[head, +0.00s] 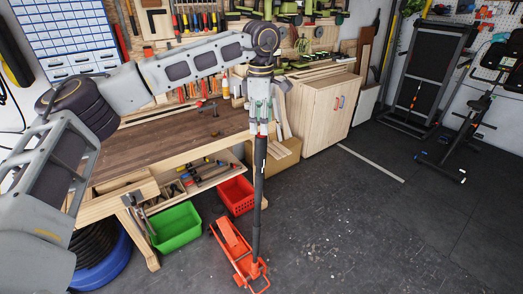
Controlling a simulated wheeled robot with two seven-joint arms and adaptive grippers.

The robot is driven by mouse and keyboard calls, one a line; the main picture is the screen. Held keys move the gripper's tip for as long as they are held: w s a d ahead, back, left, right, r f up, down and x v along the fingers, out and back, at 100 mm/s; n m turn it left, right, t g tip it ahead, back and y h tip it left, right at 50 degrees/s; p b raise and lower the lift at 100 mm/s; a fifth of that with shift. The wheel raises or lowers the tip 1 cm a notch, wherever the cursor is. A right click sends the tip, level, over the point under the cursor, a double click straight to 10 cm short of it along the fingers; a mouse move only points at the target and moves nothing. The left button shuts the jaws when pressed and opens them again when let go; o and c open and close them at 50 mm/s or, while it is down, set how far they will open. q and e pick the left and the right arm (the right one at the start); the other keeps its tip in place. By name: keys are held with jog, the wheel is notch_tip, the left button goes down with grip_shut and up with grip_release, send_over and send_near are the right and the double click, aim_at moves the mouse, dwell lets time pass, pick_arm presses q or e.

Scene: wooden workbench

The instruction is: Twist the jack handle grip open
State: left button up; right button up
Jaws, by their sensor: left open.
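An orange-red floor jack (229,239) sits on the dark floor in front of the workbench. Its long black handle (257,215) stands nearly upright, with the grip (260,158) at its upper end. My left arm reaches in from the left and hangs down over the jack. My left gripper (262,132) points down at the top of the grip, with open jaws. The fingers overlap the grip's upper end in the picture; whether they touch it I cannot tell. The very top of the grip is hidden by the gripper. My right gripper is not in view.
The wooden workbench (165,143) stands behind the jack. A green bin (176,232) and a red crate (236,195) stand on the floor close to it. A wooden cabinet (312,125) is at the back. The floor to the right is mostly clear, up to an exercise bike (462,140).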

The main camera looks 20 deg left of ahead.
aim_at(261, 151)
pick_arm(q)
jog(key=f+p, duration=0.1)
jog(key=f, duration=0.4)
jog(key=f+p, duration=0.1)
jog(key=f, duration=0.5)
jog(key=shift+w+f+p, duration=0.2)
jog(key=shift+f+p, duration=0.05)
jog(key=shift+p, duration=0.1)
jog(key=shift+c, duration=0.2)
jog(key=c, duration=1)
